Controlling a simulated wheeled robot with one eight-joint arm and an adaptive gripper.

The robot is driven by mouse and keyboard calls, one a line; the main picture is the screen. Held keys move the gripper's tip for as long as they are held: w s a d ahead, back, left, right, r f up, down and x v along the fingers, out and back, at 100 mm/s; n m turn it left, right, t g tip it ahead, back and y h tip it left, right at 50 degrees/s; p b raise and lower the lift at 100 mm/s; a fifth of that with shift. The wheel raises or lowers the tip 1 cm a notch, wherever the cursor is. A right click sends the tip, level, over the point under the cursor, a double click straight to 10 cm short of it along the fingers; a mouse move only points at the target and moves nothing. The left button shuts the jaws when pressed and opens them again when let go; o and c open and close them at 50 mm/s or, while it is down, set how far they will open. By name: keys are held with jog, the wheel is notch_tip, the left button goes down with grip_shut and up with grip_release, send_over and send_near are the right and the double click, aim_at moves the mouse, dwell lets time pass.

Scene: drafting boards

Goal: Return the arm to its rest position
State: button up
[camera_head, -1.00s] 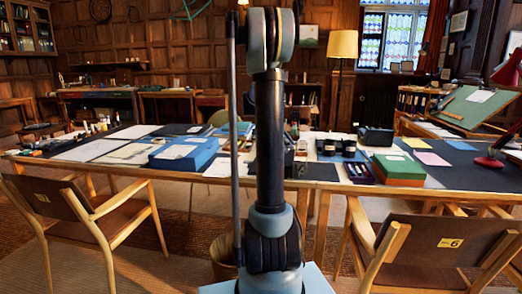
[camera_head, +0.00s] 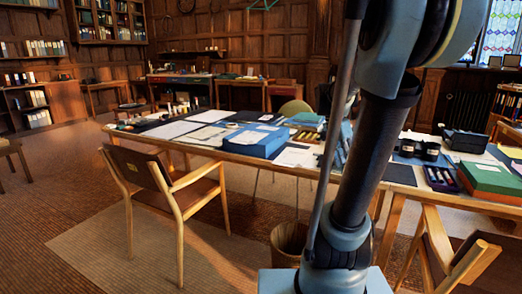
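My own arm rises at the right of the head view, with blue-grey joints and a dark tube, and leans to the upper right. Its upper end leaves the top of the picture. My gripper is not in view, so I cannot see whether it is open or holds anything. The arm stands in front of the long table (camera_head: 340,178) and hides part of its right half.
The table bears a blue box (camera_head: 255,141), a green box (camera_head: 490,178) and papers (camera_head: 172,130). A wooden chair (camera_head: 165,185) stands at its front left, another (camera_head: 460,262) at front right. A waste basket (camera_head: 290,240) stands near my base.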

jog(key=s+a+f+n+t+y, duration=0.1)
jog(key=s+a+f+n+y, duration=0.1)
jog(key=s+a+f+n, duration=0.4)
jog(key=s+a+f+n+t+y, duration=0.1)
jog(key=s+a+f+n+y, duration=0.1)
jog(key=s+a+f+n, duration=0.3)
jog(key=s+f, duration=0.1)
jog(key=s, duration=0.3)
jog(key=shift+s+a+f+n+t, duration=0.25)
jog(key=shift+s+a+n+t, duration=0.05)
jog(key=shift+a+n, duration=0.1)
